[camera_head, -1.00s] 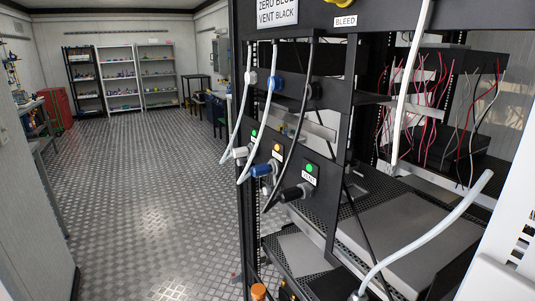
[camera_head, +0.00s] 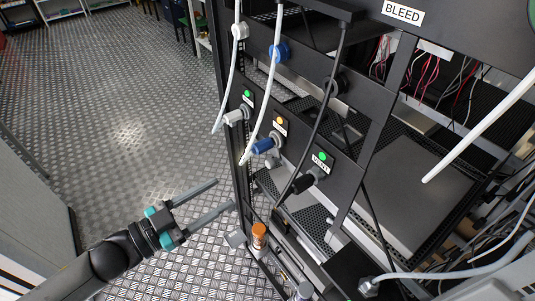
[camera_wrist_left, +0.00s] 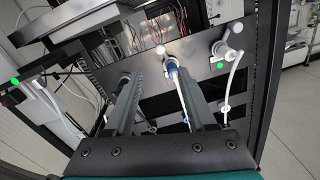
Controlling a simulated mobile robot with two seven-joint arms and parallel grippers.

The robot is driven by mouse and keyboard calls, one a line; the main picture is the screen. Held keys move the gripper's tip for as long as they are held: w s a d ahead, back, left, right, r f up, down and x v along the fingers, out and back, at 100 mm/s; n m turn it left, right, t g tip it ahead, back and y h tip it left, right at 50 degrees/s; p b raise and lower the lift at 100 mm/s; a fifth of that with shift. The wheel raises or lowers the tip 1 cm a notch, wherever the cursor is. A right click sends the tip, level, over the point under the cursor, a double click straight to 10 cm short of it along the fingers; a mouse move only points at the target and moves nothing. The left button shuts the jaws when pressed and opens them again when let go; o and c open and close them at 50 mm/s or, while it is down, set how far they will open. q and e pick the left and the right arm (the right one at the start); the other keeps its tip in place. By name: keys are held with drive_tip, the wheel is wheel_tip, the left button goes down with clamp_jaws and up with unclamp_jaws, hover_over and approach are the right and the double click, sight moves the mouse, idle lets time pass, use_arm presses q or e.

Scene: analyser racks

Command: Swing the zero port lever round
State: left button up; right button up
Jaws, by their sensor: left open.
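The blue zero port lever (camera_head: 265,145) sits on the black rack panel in the head view, beside an orange light (camera_head: 278,120). A white hose runs down in front of it. In the left wrist view the blue part (camera_wrist_left: 172,70) with a white knob shows beyond and between the fingers. My left gripper (camera_head: 225,193) is open and empty, below and left of the lever and apart from it. Its two fingers (camera_wrist_left: 160,98) point toward the panel. My right gripper is not in view.
A white lever (camera_head: 234,117) sits up-left of the blue one and a black lever (camera_head: 303,183) down-right, each near a green light. Hoses hang across the panel. An orange-capped part (camera_head: 259,232) stands low at the rack's edge. Open floor (camera_head: 120,130) lies left.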

sight(267, 165)
use_arm(q)
drive_tip(key=p+x, duration=0.1)
drive_tip(key=x, duration=1.1)
drive_tip(key=shift+w+d+p, duration=0.2)
drive_tip(key=shift+d+p, duration=0.1)
drive_tip(key=shift+p, duration=0.05)
drive_tip(key=shift+x, duration=0.85)
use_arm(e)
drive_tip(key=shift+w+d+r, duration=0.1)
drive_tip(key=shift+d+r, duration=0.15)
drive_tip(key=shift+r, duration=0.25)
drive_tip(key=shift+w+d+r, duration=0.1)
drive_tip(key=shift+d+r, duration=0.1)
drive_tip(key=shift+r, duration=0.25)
use_arm(q)
clamp_jaws()
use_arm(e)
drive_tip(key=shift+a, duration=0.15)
